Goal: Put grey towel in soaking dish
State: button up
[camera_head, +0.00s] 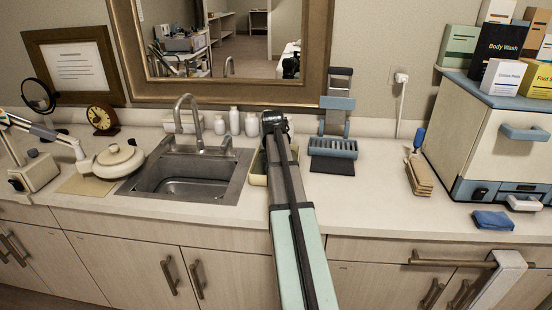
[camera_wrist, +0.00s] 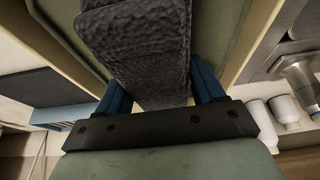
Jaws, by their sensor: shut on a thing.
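In the wrist view the grey towel (camera_wrist: 140,50) is a dark, rough-textured folded piece between the blue fingers of my gripper (camera_wrist: 160,95). My gripper is shut on it. The soaking dish (camera_wrist: 236,55) is a pale-rimmed, greenish container around the towel in this view; I cannot tell whether the towel touches its bottom. In the head view a pale edge of the dish (camera_head: 258,168) shows just left of my arm, right of the sink. My arm hides the towel, the fingers and most of the dish there.
The sink (camera_head: 186,180) lies left of the dish, with white bottles (camera_head: 235,121) behind. A blue rack (camera_head: 333,147) stands to the right. The mirror frame (camera_head: 235,96) is behind.

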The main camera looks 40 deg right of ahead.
jog(key=o, duration=1.1)
jog(key=shift+f, duration=0.1)
jog(key=v, duration=1.2)
